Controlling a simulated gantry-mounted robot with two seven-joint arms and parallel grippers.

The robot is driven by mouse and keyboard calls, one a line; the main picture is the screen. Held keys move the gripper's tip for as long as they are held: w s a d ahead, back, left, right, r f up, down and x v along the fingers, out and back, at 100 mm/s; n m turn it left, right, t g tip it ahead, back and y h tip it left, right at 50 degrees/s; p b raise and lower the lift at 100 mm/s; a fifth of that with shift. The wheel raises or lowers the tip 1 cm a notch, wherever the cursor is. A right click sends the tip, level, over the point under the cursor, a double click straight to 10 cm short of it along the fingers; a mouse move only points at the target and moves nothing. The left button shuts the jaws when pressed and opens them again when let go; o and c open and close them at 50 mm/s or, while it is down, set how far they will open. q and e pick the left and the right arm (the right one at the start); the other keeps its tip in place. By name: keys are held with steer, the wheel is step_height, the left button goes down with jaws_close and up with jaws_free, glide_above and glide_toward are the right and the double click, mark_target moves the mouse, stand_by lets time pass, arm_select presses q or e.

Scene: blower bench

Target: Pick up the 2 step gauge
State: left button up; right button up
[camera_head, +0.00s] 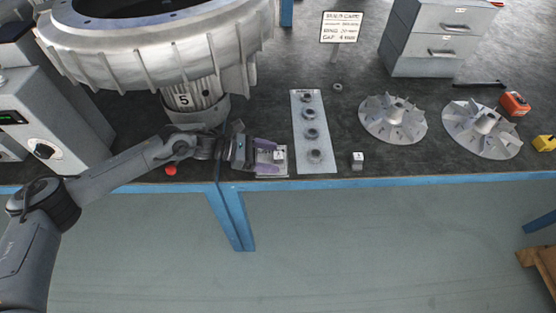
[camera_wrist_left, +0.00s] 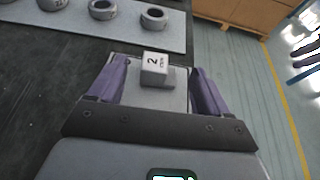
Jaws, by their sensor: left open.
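The 2 step gauge (camera_wrist_left: 155,66) is a small light-grey metal block with a "2" on its face. It sits on a pale plate (camera_wrist_left: 178,102) near the bench's front edge. In the head view the gauge (camera_head: 279,155) is small beside my left gripper's fingertips. My left gripper (camera_head: 269,157) reaches in from the left, low over the plate. In the wrist view its two purple fingers (camera_wrist_left: 158,88) are spread, one on each side of the gauge, with gaps between them and it. My right gripper is not in view.
A light strip with several grey rings (camera_head: 314,156) lies just right of the plate. Another small block (camera_head: 357,160) stands further right, before two finned impellers (camera_head: 393,119). A large blower housing (camera_head: 160,45) on a column stands behind my left arm. The blue bench edge (camera_head: 400,182) is close in front.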

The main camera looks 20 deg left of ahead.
mark_target(278, 156)
arm_select(q)
steer(key=x, duration=0.2)
steer(key=shift+w+d+f, duration=0.1)
steer(key=shift+d, duration=0.25)
steer(key=shift+a, duration=0.15)
steer(key=shift+c, duration=0.8)
steer(key=c, duration=1.1)
